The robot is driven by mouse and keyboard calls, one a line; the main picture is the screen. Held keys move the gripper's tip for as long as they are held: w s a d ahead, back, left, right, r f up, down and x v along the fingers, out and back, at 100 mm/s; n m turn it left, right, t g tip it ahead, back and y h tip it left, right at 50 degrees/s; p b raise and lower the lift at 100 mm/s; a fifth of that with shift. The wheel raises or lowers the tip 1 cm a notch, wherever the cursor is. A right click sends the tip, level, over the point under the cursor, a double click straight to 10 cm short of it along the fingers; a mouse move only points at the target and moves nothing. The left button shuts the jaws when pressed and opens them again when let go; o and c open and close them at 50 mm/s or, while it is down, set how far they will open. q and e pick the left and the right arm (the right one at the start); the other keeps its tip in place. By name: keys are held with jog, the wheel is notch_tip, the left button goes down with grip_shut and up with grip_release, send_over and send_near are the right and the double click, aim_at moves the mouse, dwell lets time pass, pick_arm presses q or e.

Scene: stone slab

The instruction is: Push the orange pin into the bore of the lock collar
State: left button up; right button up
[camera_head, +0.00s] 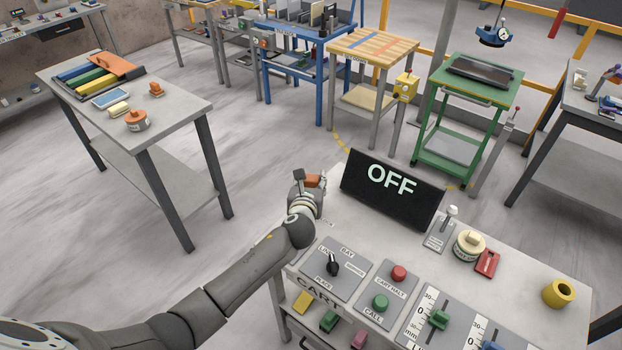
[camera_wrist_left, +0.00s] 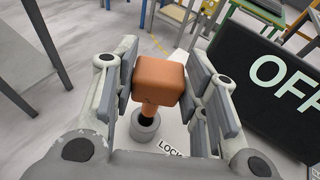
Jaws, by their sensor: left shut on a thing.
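My left gripper (camera_head: 310,183) is at the far left corner of the grey console. It is shut on the head of the orange pin (camera_head: 314,180). In the left wrist view the pin's blocky orange head (camera_wrist_left: 158,80) sits between the finger pads. Its thin shaft points down at the grey lock collar (camera_wrist_left: 145,126). The shaft's lower end overlaps the dark bore in this view; I cannot tell whether it is inside or just above. The collar is hidden behind my gripper in the head view. My right gripper is not in view.
A black OFF sign (camera_head: 392,188) stands just right of my gripper. The console (camera_head: 520,277) carries a black knob (camera_head: 333,264), buttons, sliders and a yellow ring (camera_head: 558,293). A separate table (camera_head: 185,108) stands to the left, with open floor between.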

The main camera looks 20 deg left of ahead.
pick_arm(q)
jog(key=shift+f, duration=0.45)
dwell(0.3)
dwell(0.4)
jog(key=shift+p, duration=0.35)
dwell(0.3)
dwell(0.4)
dwell(0.5)
jog(key=shift+f+b, duration=0.55)
jog(key=shift+f, duration=0.4)
